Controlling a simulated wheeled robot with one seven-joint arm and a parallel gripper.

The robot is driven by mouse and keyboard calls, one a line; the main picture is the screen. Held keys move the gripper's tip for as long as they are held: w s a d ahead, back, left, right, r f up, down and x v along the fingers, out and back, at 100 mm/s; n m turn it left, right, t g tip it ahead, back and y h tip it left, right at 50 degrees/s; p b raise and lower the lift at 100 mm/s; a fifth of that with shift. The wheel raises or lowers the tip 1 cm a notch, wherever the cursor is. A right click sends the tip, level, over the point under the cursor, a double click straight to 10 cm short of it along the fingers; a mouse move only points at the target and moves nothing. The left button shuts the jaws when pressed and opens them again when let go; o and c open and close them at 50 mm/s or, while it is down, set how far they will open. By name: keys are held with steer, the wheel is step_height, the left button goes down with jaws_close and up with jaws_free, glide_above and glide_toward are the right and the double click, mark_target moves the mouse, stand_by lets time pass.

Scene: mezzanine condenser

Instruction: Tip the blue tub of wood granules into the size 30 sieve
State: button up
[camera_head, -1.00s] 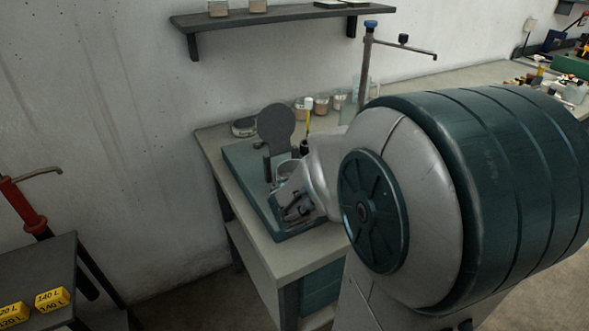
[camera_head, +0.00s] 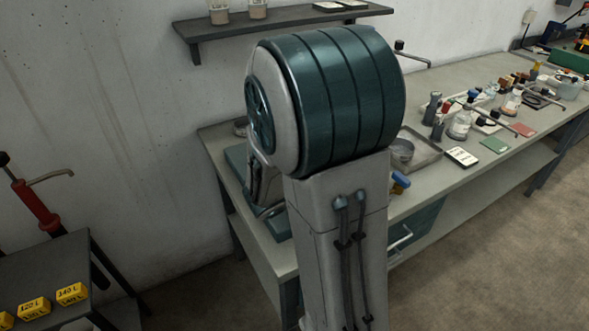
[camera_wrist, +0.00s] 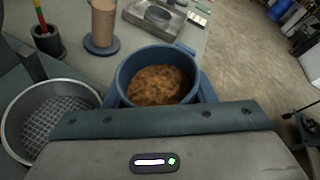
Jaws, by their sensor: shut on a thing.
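The blue tub (camera_wrist: 126,76) shows in the wrist view, filled with brown wood granules (camera_wrist: 158,84). It is close in front of my gripper (camera_wrist: 157,92), which is shut on it. The tub looks about upright, with the granules inside it. A round metal sieve with a wire mesh (camera_wrist: 55,122) is at the left of the wrist view, beside the tub and partly cut off by my gripper body. I can read no size mark on it. In the head view my own arm hides the gripper, the tub and this sieve.
A shallow metal tray (camera_head: 428,151) holds a round metal vessel (camera_head: 402,149) on the bench. A dark cup with pens (camera_wrist: 47,40) and a tan cylinder on a dark round base (camera_wrist: 101,45) stand behind the sieve. Bottles and cards fill the bench farther right.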

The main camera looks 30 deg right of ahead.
steer(key=shift+w+a+r+n+h+p, duration=0.2)
steer(key=shift+w+n+h+p, duration=0.1)
steer(key=shift+p, duration=0.15)
steer(key=shift+w+r+p, duration=0.1)
steer(key=shift+r+p, duration=0.05)
steer(key=shift+p, duration=0.15)
steer(key=shift+w+a+r+n+g+h+p, duration=0.3)
steer(key=shift+w+r+n+g+p, duration=0.15)
steer(key=shift+r+n+p, duration=0.35)
steer(key=shift+w+a+n+h+p, duration=0.15)
steer(key=shift+n+h+p, duration=0.25)
steer(key=shift+n+p, duration=0.1)
stand_by(0.9)
steer(key=shift+r+n+g+h+p, duration=0.25)
steer(key=shift+r+n+h+p, duration=0.3)
steer(key=shift+n, duration=0.85)
stand_by(0.7)
steer(key=shift+w+f+n+h+b, duration=0.15)
steer(key=shift+f+n+h+b, duration=0.2)
steer(key=shift+n+b, duration=0.35)
stand_by(0.7)
steer(key=shift+w+a+r+n+h, duration=0.3)
steer(key=shift+w+a+n+h, duration=0.15)
steer(key=shift+w+n, duration=0.35)
stand_by(0.6)
steer(key=shift+s+r+p, duration=0.15)
steer(key=shift+p, duration=0.15)
